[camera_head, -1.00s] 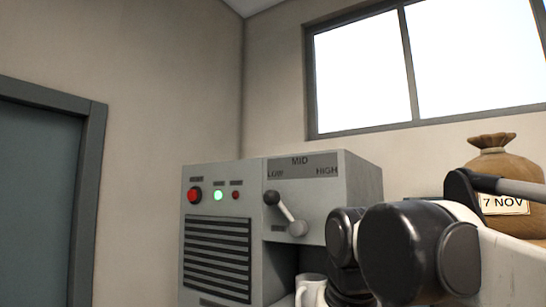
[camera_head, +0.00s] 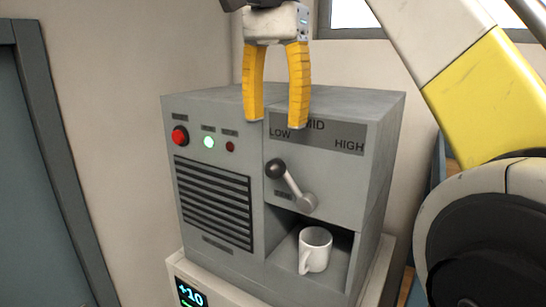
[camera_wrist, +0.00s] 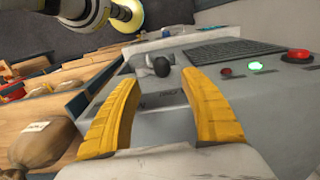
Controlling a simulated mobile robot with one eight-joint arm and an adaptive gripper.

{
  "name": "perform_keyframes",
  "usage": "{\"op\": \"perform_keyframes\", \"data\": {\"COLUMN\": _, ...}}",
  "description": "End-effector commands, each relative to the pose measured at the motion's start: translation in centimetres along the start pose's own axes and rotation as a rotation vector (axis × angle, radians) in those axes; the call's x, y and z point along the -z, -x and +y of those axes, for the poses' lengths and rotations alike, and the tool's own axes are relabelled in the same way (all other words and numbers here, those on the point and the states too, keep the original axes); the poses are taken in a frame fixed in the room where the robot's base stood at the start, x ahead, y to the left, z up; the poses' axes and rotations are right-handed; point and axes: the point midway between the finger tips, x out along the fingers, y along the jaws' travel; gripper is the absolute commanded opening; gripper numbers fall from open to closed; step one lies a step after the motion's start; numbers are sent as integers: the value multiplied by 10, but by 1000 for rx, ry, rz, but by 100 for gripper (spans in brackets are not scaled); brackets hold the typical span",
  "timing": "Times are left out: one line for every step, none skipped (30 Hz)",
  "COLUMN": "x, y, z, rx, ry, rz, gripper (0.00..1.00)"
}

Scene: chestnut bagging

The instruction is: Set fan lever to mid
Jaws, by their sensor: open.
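The fan lever (camera_head: 290,184) is a grey arm with a black ball knob (camera_head: 276,168) on the front of a grey machine (camera_head: 215,270). The lever tilts up-left, with its knob toward the LOW mark on the dark scale label (camera_head: 330,140). My gripper (camera_head: 273,124) has yellow fingers, open and empty, pointing down above the lever, its tips in front of the label's left part. In the wrist view the knob (camera_wrist: 161,66) shows beyond and between the open fingers (camera_wrist: 158,85), apart from them.
A white mug (camera_head: 315,250) stands in the recess below the lever. A red button (camera_head: 180,136), a lit green lamp (camera_head: 208,142) and a vent grille (camera_head: 213,203) are left of it. A brown sack (camera_wrist: 40,143) shows in the wrist view.

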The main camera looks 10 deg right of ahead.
Motion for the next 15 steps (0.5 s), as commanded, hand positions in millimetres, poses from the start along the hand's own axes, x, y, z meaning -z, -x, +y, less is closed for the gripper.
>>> {"op": "perform_keyframes", "data": {"x": 0, "y": -13, "z": 1, "rx": 0, "ry": 0, "rz": 0, "gripper": 51}}
{"op": "perform_keyframes", "data": {"x": 0, "y": -18, "z": 0, "rx": 0, "ry": 0, "rz": 0, "gripper": 51}}
{"op": "perform_keyframes", "data": {"x": 0, "y": -24, "z": 0, "rx": 0, "ry": 0, "rz": 0, "gripper": 51}}
{"op": "perform_keyframes", "data": {"x": 0, "y": -30, "z": 0, "rx": 0, "ry": 0, "rz": 0, "gripper": 51}}
{"op": "perform_keyframes", "data": {"x": 0, "y": -36, "z": 0, "rx": 0, "ry": 0, "rz": 0, "gripper": 51}}
{"op": "perform_keyframes", "data": {"x": 0, "y": -43, "z": 0, "rx": 0, "ry": 0, "rz": 0, "gripper": 51}}
{"op": "perform_keyframes", "data": {"x": 0, "y": -48, "z": 0, "rx": 0, "ry": 0, "rz": 0, "gripper": 51}}
{"op": "perform_keyframes", "data": {"x": 0, "y": -53, "z": 0, "rx": 0, "ry": 0, "rz": 0, "gripper": 51}}
{"op": "perform_keyframes", "data": {"x": 0, "y": -59, "z": 0, "rx": 0, "ry": 0, "rz": 0, "gripper": 51}}
{"op": "perform_keyframes", "data": {"x": 0, "y": -64, "z": 1, "rx": 0, "ry": 0, "rz": -1, "gripper": 51}}
{"op": "perform_keyframes", "data": {"x": 0, "y": -68, "z": 1, "rx": 0, "ry": 0, "rz": -1, "gripper": 51}}
{"op": "perform_keyframes", "data": {"x": 0, "y": -73, "z": 0, "rx": 0, "ry": 1, "rz": -1, "gripper": 51}}
{"op": "perform_keyframes", "data": {"x": 0, "y": -76, "z": 0, "rx": 0, "ry": 1, "rz": -1, "gripper": 51}}
{"op": "perform_keyframes", "data": {"x": 0, "y": -80, "z": 0, "rx": 0, "ry": 1, "rz": -1, "gripper": 51}}
{"op": "perform_keyframes", "data": {"x": 0, "y": -83, "z": 1, "rx": 0, "ry": 1, "rz": -1, "gripper": 51}}
